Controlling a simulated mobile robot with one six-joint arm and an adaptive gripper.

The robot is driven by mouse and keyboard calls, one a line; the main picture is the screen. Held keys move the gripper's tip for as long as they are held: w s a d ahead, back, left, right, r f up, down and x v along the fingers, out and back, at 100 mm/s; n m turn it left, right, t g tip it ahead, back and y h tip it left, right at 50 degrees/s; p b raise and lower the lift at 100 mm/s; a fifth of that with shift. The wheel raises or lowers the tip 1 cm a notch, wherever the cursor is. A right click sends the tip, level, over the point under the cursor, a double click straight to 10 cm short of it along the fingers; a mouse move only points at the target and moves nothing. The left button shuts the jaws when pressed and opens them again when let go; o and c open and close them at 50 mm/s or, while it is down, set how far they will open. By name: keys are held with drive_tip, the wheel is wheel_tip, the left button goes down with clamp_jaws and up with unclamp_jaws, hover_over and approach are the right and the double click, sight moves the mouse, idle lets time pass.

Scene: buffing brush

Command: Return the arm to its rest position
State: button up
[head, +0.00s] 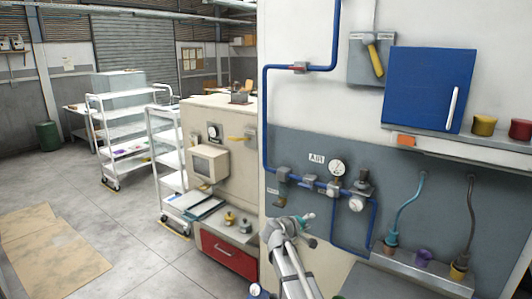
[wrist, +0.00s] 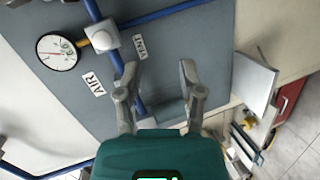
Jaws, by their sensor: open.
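My arm rises from the bottom of the head view, and my gripper (head: 306,220) is in front of the grey wall panel, below the blue air pipe. In the wrist view my gripper (wrist: 158,78) has its two fingers spread apart with nothing between them. Behind the fingers are the grey panel (wrist: 195,32), a blue pipe (wrist: 115,55) and a small grey block on the panel. I cannot tell whether a finger touches the pipe. No buffing brush can be made out in either view.
A pressure gauge (head: 337,167) and valves sit on the air line. A shelf (head: 432,267) with hoses and cups is to the right. A blue cabinet (head: 428,88) hangs above.

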drive_tip(key=s+d+f+m+g+y, duration=0.25)
drive_tip(key=s+f, duration=0.25)
drive_tip(key=s, duration=0.3)
drive_tip(key=s+d+f+m+g+y, duration=0.2)
drive_tip(key=s+d+f+m+g, duration=0.15)
drive_tip(key=s+f, duration=0.35)
drive_tip(key=s+a+f+g+y, duration=0.1)
drive_tip(key=s+a+g+y, duration=0.1)
drive_tip(key=s, duration=0.5)
drive_tip(key=s+a+f+m+g+y+b, duration=0.1)
drive_tip(key=s+a+g+y, duration=0.1)
drive_tip(key=s+y, duration=0.2)
drive_tip(key=shift+s+a+f, duration=0.35)
drive_tip(key=shift+s+f, duration=0.05)
drive_tip(key=shift+s, duration=1.25)
